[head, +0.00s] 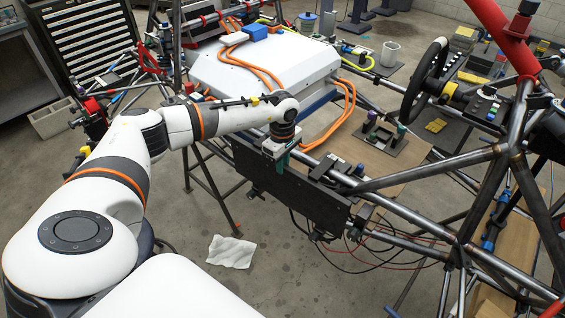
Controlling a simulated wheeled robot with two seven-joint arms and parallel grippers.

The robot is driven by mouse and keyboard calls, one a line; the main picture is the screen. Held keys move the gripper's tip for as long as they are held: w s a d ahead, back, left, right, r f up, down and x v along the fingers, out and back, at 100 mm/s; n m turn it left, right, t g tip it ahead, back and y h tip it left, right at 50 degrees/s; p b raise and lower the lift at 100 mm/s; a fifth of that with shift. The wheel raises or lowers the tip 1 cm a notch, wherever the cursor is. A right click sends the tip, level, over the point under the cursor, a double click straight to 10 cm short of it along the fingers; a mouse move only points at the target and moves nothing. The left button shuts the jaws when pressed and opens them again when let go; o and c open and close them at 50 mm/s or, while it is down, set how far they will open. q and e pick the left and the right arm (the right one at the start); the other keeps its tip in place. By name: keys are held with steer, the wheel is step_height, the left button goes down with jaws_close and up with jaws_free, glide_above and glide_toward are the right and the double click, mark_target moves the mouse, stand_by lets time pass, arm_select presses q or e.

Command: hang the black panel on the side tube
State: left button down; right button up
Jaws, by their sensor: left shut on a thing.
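The black panel (300,199) is a flat dark plate hanging down at the near side of the tube chassis, left of centre. My left gripper (275,156) is shut on its upper edge, with the wrist above it. The side tube (405,214) of bare steel runs toward the lower right from behind the panel's right end. The panel lies close along the tube's line. I cannot tell whether it touches or hooks over the tube, as the panel and gripper hide that part. My right gripper is not in view.
A white box (262,62) with orange cables sits on the chassis behind my left wrist. Steel tubes and thin loose cables (375,255) lie right of and below the panel. A crumpled white cloth (231,251) lies on the floor. A black tool cabinet (85,45) stands at the back left.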

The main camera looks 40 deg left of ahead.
arm_select(q)
steer(key=c, duration=1.3)
jaws_free()
steer(key=shift+s, duration=0.1)
